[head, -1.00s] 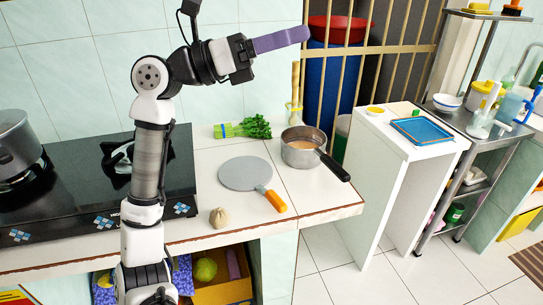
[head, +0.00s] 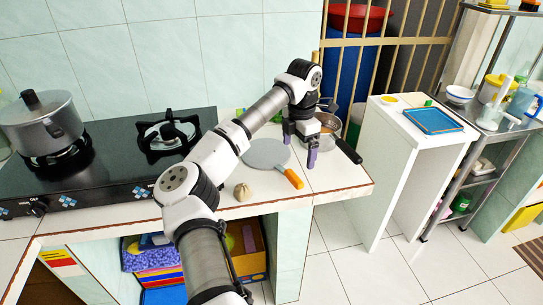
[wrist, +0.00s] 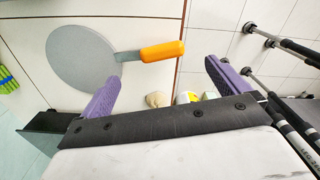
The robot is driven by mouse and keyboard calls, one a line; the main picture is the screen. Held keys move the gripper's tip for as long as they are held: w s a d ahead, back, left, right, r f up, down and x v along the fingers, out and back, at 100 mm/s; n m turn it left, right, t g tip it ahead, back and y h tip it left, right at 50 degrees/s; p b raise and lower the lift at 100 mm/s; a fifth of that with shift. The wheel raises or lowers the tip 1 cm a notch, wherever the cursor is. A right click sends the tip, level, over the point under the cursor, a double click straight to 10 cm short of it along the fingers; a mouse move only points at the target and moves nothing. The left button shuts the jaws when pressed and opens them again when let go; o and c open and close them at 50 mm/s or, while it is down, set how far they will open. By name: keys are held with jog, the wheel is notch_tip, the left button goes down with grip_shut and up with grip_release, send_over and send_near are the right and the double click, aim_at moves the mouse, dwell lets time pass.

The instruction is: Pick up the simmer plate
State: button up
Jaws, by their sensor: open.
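The simmer plate (head: 263,155) is a flat grey disc with an orange handle (head: 293,178). It lies on the tiled counter, its handle pointing toward the front edge. My gripper (head: 299,149) has purple fingers, open and empty, above the counter just right of the plate and near the saucepan. In the wrist view the plate (wrist: 75,52) is at upper left, partly behind the left finger. Its orange handle (wrist: 162,50) appears between the fingertips (wrist: 162,72), with no visible contact.
A saucepan (head: 326,121) with a black handle stands beside my gripper, partly hidden by it. A garlic bulb (head: 242,191) lies near the counter's front edge. The black stove (head: 100,179) with a lidded pot (head: 42,122) is at left. A white stand (head: 397,150) is at right.

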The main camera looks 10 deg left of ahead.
aim_at(294, 176)
notch_tip(294, 176, down, 4)
jog(key=shift+r, duration=0.25)
jog(key=shift+s+a+f+p, duration=0.1)
jog(key=shift+f+p, duration=0.35)
jog(key=shift+f, duration=0.45)
jog(key=shift+s+a+f+p, duration=0.15)
jog(key=shift+f+p, duration=0.25)
jog(key=shift+f, duration=0.55)
jog(key=shift+s+a+f+p, duration=0.1)
jog(key=shift+f+p, duration=0.35)
jog(key=shift+f, duration=0.45)
jog(key=shift+r, duration=0.1)
jog(key=c, duration=1.7)
jog(key=shift+r, duration=0.1)
notch_tip(294, 176, up, 20)
jog(key=b, duration=0.3)
jog(key=shift+b, duration=0.3)
